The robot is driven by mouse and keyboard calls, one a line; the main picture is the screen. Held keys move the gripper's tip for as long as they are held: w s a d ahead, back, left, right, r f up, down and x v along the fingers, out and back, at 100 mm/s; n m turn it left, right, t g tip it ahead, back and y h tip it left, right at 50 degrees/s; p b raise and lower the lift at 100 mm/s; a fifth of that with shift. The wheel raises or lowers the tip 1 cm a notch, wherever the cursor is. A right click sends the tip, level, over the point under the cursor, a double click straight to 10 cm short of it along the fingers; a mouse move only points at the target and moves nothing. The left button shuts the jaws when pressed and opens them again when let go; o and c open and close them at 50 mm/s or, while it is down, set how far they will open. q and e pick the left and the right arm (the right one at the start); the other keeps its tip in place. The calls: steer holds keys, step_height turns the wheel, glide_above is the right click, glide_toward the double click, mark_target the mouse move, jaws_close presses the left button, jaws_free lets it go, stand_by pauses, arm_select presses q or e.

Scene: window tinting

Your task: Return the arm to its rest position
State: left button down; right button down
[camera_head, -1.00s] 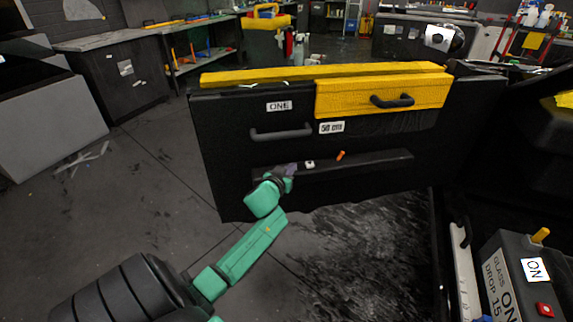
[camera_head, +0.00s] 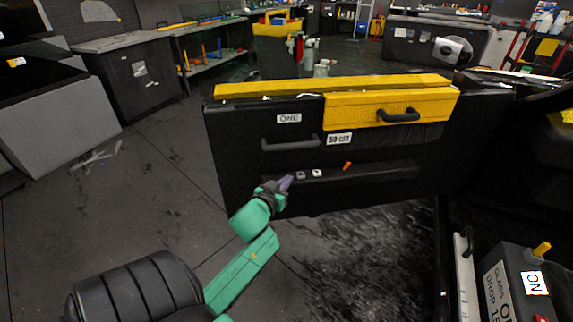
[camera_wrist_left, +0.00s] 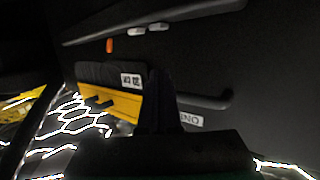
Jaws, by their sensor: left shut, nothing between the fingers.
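My left arm is green and comes in from the lower left in the head view. Its left gripper (camera_head: 286,183) has purple-grey fingertips, is shut and empty, and is at the left end of the ledge (camera_head: 375,172) on the black door panel (camera_head: 235,150). Whether it touches the ledge cannot be told. Beside the tips are a grey switch (camera_head: 300,174), a white switch (camera_head: 317,173) and an orange piece (camera_head: 347,165). In the left wrist view, which shows the door upside down, a dark finger (camera_wrist_left: 157,95) stands before the panel. My right gripper is not in view.
Above the ledge are a black pull handle (camera_head: 290,143) and a yellow armrest (camera_head: 385,106). A box labelled "GLASS DROP" (camera_head: 515,285) with a yellow lever stands at the lower right. The floor (camera_head: 130,215) left of the door is clear.

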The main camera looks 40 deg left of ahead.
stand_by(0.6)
arm_select(q)
steer(key=s+d+f+m+g+h+p, duration=0.1)
steer(key=s+d+f+g, duration=0.15)
steer(key=f, duration=0.55)
steer(key=s+d+f+m+g+h+p, duration=0.15)
steer(key=s+f, duration=0.25)
steer(key=f, duration=0.5)
steer(key=s+d+f+g+h+p, duration=0.1)
steer(key=s+d+f+g, duration=0.15)
steer(key=f, duration=0.55)
steer(key=s+d+f+m+g+p, duration=0.1)
steer(key=s+d+f+g, duration=0.1)
steer(key=s+f, duration=0.3)
steer(key=s+d+f+m+g+h+p, duration=0.1)
steer(key=s+d+f, duration=0.3)
steer(key=s, duration=0.9)
steer(key=s+d+f+m+g+p, duration=0.1)
steer(key=s+d+f+m+g, duration=0.1)
steer(key=s+f, duration=0.5)
steer(key=s+d+g, duration=0.1)
steer(key=s+g, duration=0.1)
steer(key=shift+s+d, duration=0.2)
steer(key=shift+s, duration=0.2)
steer(key=shift+r+h, duration=0.1)
steer(key=shift+h, duration=0.15)
